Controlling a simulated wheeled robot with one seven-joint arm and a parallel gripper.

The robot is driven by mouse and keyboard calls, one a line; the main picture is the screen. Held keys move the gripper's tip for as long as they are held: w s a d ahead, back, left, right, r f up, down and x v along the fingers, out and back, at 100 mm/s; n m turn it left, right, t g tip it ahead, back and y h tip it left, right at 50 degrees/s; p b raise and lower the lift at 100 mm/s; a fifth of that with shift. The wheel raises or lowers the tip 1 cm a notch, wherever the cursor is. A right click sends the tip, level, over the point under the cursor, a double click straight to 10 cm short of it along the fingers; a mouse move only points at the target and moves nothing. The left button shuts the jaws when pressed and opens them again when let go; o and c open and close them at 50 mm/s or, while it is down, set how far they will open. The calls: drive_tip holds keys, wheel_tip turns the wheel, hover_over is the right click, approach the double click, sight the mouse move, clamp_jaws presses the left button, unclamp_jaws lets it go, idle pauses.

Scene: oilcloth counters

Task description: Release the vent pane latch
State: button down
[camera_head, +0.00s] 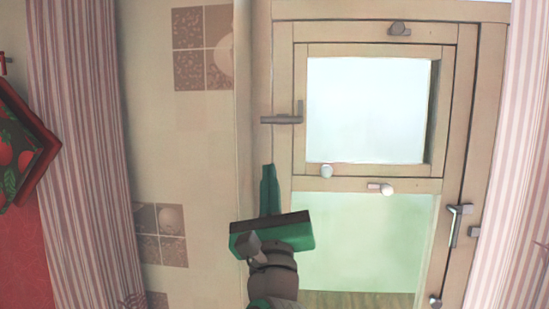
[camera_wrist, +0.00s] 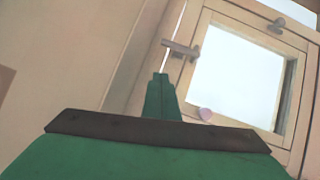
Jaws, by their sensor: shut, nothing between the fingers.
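The vent pane (camera_head: 368,105) is a small wood-framed sash in the upper part of the window; it also shows in the wrist view (camera_wrist: 240,70). A dark grey lever latch (camera_head: 283,119) with a short upright arm sits at its left edge and lies roughly level; it also shows in the wrist view (camera_wrist: 182,48). A second grey catch (camera_head: 399,28) is at the top of the pane's frame. My gripper (camera_head: 268,168) is green, shut and empty. Its tips (camera_wrist: 160,76) appear a little below the left latch, apart from it in the picture.
A pale round knob (camera_head: 326,171) is under the pane, and a white-tipped peg (camera_head: 387,188) is on the crossbar. A grey handle (camera_head: 455,222) is at lower right. Striped curtains (camera_head: 85,130) hang on both sides. A red-framed fruit-patterned thing (camera_head: 20,150) is at far left.

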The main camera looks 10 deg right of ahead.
drive_tip(key=v, duration=0.5)
drive_tip(key=shift+w+a, duration=0.1)
drive_tip(key=shift+w, duration=0.1)
